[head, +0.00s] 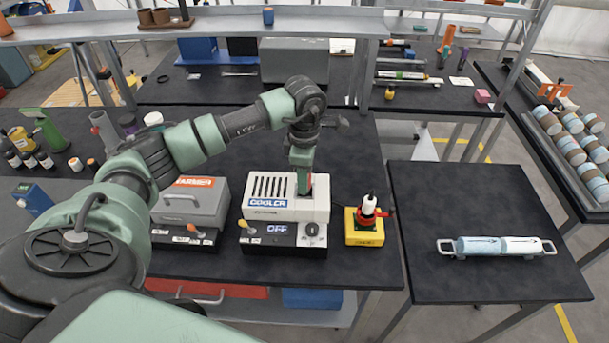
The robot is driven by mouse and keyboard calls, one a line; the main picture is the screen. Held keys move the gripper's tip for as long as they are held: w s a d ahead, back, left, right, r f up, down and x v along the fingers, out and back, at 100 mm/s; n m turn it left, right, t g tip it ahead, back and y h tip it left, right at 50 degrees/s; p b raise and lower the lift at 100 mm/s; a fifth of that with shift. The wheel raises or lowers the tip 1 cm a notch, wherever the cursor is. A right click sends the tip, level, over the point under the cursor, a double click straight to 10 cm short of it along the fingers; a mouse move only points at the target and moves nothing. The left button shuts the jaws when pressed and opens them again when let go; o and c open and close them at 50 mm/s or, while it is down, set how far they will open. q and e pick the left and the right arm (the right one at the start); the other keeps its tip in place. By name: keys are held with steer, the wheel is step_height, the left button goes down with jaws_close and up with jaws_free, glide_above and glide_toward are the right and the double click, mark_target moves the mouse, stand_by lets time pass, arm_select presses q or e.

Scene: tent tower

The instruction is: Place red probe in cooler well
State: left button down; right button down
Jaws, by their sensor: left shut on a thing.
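The white cooler (262,203), labelled COOLER, stands on the dark bench, with dark slots on its top and a display reading OFF. My left gripper (303,184) points down over the right part of the cooler's top. It is shut on a thin red piece, apparently the red probe (309,178), mostly hidden by the fingers. I cannot tell whether the probe's lower end is inside a well. My right gripper is out of view.
A grey warmer (190,203) stands left of the cooler. A yellow block (364,232) with a red and white item stands close on its right. A side table (470,205) holds a blue and white cylinder (497,246). Bottles crowd the left bench.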

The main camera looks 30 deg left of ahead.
arm_select(q)
steer(key=shift+f, duration=0.2)
steer(key=c, duration=1.1)
jaws_free()
steer(key=shift+r, duration=0.1)
steer(key=shift+r, duration=0.1)
steer(key=shift+r, duration=0.2)
step_height(320, 180, up, 10)
steer(key=b, duration=0.4)
steer(key=shift+w+r, duration=0.1)
steer(key=shift+r, duration=0.15)
steer(key=shift+r+b, duration=0.3)
steer(key=shift+r, duration=0.3)
